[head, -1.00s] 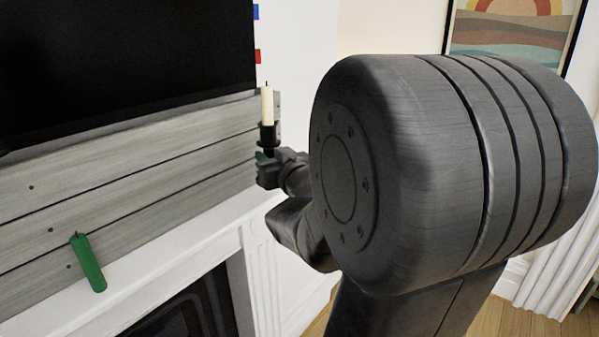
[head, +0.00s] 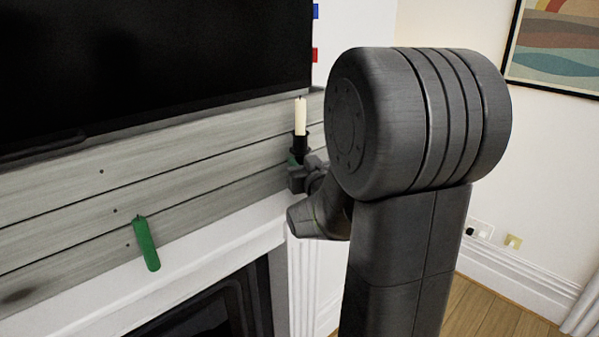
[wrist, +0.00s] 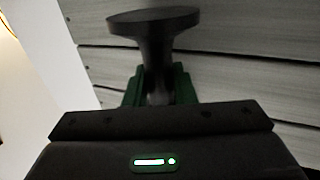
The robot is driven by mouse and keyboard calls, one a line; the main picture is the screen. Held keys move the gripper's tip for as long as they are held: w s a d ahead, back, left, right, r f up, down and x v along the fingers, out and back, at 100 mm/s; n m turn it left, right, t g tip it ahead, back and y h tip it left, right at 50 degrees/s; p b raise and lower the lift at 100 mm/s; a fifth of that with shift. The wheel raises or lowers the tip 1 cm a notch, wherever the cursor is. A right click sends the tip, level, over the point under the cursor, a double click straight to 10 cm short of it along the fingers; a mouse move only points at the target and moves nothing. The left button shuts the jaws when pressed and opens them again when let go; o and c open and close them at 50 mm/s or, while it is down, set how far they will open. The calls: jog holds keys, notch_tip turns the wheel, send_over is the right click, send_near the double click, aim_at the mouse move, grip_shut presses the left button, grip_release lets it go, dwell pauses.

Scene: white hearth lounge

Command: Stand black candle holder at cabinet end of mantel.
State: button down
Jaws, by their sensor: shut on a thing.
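The black candle holder (head: 301,143) carries a cream candle (head: 300,117) and stands upright in my gripper (head: 298,168). In the head view it is in front of the right end of the grey plank wall, near the right end of the white mantel (head: 205,243). In the wrist view my gripper's green fingers (wrist: 160,88) are shut around the stem of the holder (wrist: 154,28), and its wide round end shows. My arm and hand partly hide the holder's lower part in the head view, so I cannot tell whether it touches the mantel.
A green candle (head: 146,244) is on the mantel left of my gripper, slightly tilted in the picture. A large black screen (head: 150,65) hangs above. Dark fireplace opening (head: 205,315) lies below. The mantel between green candle and gripper looks clear. A framed picture (head: 557,45) hangs at right.

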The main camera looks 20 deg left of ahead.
jog(key=f, duration=0.2)
jog(key=shift+w+a+f+p, duration=0.15)
jog(key=shift+a+f+p, duration=0.15)
jog(key=shift+p, duration=0.1)
jog(key=shift+f, duration=0.1)
jog(key=shift+d+f+b, duration=0.1)
jog(key=shift+f+b, duration=0.1)
jog(key=shift+b, duration=0.15)
jog(key=c, duration=1.2)
grip_release()
jog(key=shift+r, duration=0.15)
jog(key=shift+r+p, duration=0.1)
jog(key=shift+p, duration=0.3)
jog(key=b+v, duration=0.3)
jog(key=v, duration=0.9)
